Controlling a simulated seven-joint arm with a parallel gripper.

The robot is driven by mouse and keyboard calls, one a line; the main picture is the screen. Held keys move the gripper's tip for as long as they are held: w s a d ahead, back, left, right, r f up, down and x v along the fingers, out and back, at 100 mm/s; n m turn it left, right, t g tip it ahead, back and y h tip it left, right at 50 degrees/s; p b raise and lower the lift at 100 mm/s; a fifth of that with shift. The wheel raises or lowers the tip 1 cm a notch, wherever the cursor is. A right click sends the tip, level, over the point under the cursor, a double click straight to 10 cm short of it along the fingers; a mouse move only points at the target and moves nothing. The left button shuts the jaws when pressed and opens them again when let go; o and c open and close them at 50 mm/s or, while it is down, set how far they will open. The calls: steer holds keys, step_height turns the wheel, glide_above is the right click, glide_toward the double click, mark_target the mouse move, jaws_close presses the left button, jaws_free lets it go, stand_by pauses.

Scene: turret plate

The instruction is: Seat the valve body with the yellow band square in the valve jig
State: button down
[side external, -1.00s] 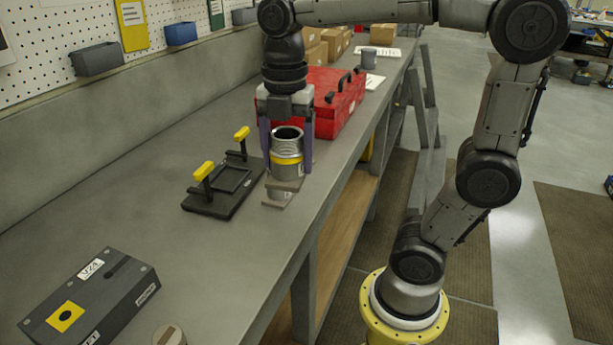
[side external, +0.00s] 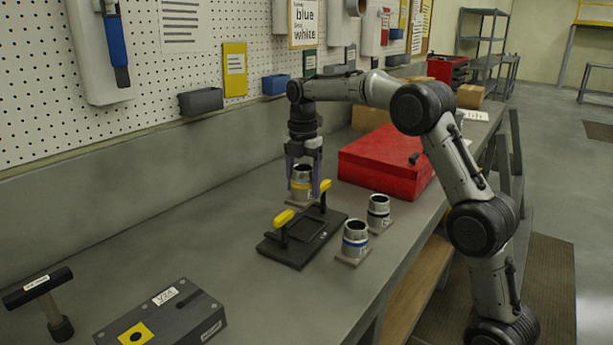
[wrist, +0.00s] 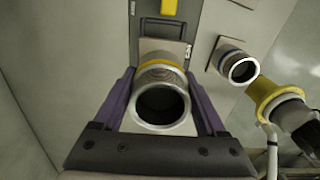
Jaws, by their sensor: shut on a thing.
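My gripper (side external: 304,188) is shut on the valve body with the yellow band (side external: 302,178), its purple fingers on either side. In the wrist view this valve body (wrist: 161,104) shows its open round mouth, with its square base plate (wrist: 168,48) beyond. The valve jig (side external: 279,251) is a dark plate with an empty-looking recess and two yellow-topped handles. The valve body appears at or above the jig's wall-side edge; I cannot tell its height. In the wrist view, the jig (wrist: 155,13) lies just past the base plate.
A blue-banded valve body (side external: 355,238) stands close beside the jig on the front side, and another valve body (side external: 378,212) stands behind it. A red case (side external: 385,165) is to the right. A dark grey block (side external: 165,318) and a T-handled tool (side external: 55,315) are at front left.

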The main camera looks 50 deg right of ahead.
steer(key=shift+d+f, duration=0.3)
steer(key=shift+f, duration=2.55)
steer(key=shift+f, duration=1.5)
steer(key=shift+c, duration=0.5)
jaws_free()
steer(key=shift+o, duration=0.5)
steer(key=shift+s+f, duration=0.1)
steer(key=shift+f, duration=0.05)
step_height(320, 180, up, 14)
